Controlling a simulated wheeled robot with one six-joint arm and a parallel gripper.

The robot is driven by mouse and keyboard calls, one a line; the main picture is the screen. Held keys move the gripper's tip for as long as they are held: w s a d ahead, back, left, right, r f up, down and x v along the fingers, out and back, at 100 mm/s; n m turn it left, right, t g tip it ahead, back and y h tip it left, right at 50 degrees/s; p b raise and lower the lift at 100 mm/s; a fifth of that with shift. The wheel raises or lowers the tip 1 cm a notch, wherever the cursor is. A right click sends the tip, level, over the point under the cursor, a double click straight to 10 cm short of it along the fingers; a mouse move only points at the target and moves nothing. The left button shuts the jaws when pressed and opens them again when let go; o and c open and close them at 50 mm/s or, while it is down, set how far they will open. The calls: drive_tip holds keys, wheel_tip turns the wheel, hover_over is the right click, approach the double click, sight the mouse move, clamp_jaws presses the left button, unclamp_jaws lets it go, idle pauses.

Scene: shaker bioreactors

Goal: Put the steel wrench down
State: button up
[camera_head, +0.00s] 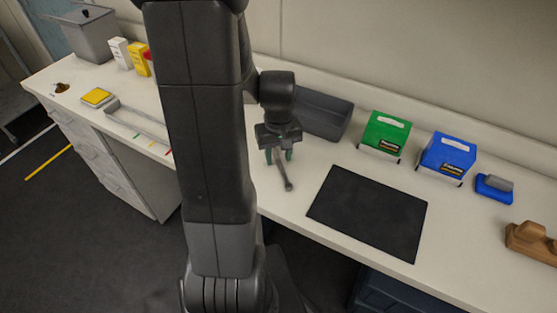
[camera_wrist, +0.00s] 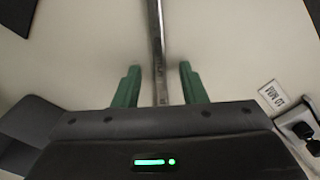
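The steel wrench (camera_head: 286,178) is a thin grey bar with a rounded end, on or just above the white bench top; the exact height is hard to tell. In the wrist view its shaft (camera_wrist: 157,45) runs from the top edge down between the fingers. My gripper (camera_head: 279,156) points down over it. In the wrist view the two green fingers of my gripper (camera_wrist: 160,85) stand apart, with a gap on each side of the shaft. The wrench's near end is hidden behind the gripper body.
A black mat (camera_head: 368,212) lies right of the wrench. Behind stand a dark grey bin (camera_head: 322,115), a green box (camera_head: 385,134) and a blue box (camera_head: 446,157). A small label (camera_wrist: 273,94) lies right of the gripper. Bare bench lies between wrench and mat.

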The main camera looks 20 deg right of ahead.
sight(279, 161)
drive_tip(key=shift+f, duration=0.15)
clamp_jaws()
wheel_tip(279, 161, up, 10)
drive_tip(key=shift+r, duration=0.2)
idle(0.6)
